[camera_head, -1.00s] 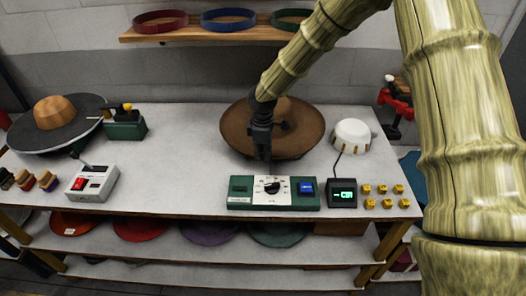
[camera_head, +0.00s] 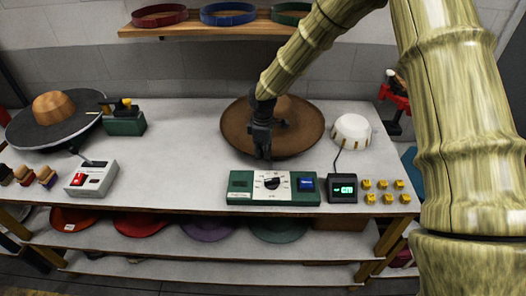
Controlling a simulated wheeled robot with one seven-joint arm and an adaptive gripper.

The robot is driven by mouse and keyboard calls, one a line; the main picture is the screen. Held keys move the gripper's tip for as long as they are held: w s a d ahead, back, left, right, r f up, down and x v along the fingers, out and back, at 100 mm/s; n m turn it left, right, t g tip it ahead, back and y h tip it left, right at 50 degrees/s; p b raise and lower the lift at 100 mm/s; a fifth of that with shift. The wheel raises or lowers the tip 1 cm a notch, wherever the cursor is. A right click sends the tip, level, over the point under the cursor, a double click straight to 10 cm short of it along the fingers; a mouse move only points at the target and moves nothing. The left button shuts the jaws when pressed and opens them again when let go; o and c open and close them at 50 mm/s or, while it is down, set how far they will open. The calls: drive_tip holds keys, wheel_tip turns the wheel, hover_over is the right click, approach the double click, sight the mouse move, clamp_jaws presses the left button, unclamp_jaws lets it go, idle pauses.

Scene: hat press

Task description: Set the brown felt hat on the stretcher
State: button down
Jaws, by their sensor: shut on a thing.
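The brown felt hat (camera_head: 299,137) is at the middle back of the table, with its wide brim facing me. My gripper (camera_head: 265,156) is at the hat's front left brim, shut on it. My arm and gripper hide part of the crown. I cannot tell whether the hat touches the table. A white dome (camera_head: 351,131), which looks like the stretcher, stands bare just right of the hat. A cable runs from it to a small dark display (camera_head: 343,189).
A green control panel (camera_head: 240,199) with a dial stands in front of the hat. Small yellow pieces (camera_head: 383,184) lie at the right front. A wooden crown block (camera_head: 54,106) on a dark disc, a green box (camera_head: 125,126) and a switch box (camera_head: 92,178) are left. The middle left table is clear.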

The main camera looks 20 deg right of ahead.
drive_tip(key=shift+f, duration=0.6)
idle(0.3)
drive_tip(key=c, duration=1.5)
unclamp_jaws()
drive_tip(key=shift+o, duration=0.2)
drive_tip(key=shift+r, duration=0.15)
